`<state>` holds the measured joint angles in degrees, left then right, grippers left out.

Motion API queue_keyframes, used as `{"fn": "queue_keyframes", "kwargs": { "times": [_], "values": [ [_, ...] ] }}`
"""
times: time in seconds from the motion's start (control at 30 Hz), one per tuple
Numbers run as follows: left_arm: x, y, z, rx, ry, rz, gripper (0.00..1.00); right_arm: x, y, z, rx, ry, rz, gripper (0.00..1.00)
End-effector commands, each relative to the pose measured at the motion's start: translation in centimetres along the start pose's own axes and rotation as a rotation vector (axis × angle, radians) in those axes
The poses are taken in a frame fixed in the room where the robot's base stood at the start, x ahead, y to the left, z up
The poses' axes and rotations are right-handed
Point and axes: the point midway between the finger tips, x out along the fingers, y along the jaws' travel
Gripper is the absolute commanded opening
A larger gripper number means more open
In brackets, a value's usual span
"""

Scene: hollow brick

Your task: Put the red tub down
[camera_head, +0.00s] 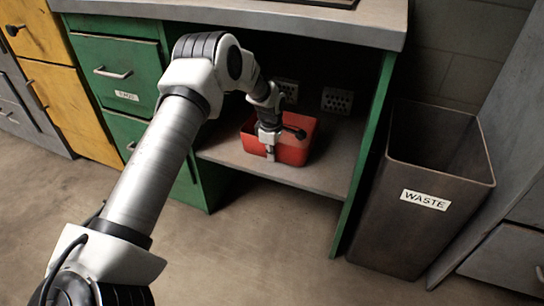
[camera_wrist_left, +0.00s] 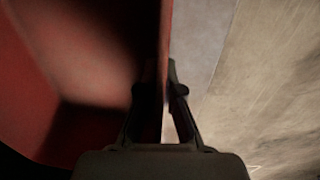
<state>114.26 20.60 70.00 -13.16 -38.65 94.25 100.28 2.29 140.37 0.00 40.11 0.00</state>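The red tub (camera_head: 294,152) is on or just above the low grey shelf (camera_head: 232,150) inside the green workbench; I cannot tell if its base touches. My left gripper (camera_head: 270,152) reaches down at the tub's front wall. In the left wrist view the tub's wall (camera_wrist_left: 164,50) runs between the gripper's fingers (camera_wrist_left: 165,85), one inside the tub and one outside. The fingers look closed on this wall. The tub's inside (camera_wrist_left: 85,45) looks empty where it shows. My right gripper is not in view.
Green drawers (camera_head: 115,65) stand left of the shelf, and a green side panel (camera_head: 365,160) bounds it on the right. The worktop (camera_head: 300,22) overhangs it. A tall waste bin (camera_head: 415,225) stands to the right. The floor in front is clear.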

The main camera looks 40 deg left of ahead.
Motion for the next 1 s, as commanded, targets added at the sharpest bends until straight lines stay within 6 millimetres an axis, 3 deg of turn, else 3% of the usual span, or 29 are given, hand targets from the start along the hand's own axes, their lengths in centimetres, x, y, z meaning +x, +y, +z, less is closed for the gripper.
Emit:
{"fn": "queue_keyframes", "kwargs": {
  "times": [0.13,0.17,0.23,0.57,0.83,1.0],
  "values": [
    [0.1,0.0,0.0,0.000,0.000,0.000,0.00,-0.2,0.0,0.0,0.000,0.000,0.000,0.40],
    [0.2,0.0,0.0,0.000,0.000,-0.001,0.07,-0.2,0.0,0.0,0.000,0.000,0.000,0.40],
    [0.2,0.0,0.0,0.000,0.000,0.000,0.31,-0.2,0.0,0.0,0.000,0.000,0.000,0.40],
    [0.0,0.0,0.0,0.000,0.000,0.001,0.31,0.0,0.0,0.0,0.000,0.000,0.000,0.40],
    [-5.4,0.1,0.0,0.001,0.000,0.001,0.31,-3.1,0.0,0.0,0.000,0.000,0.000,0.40],
    [-7.5,0.0,0.0,0.000,0.000,0.000,0.31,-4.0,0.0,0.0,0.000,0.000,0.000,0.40]
  ]
}}
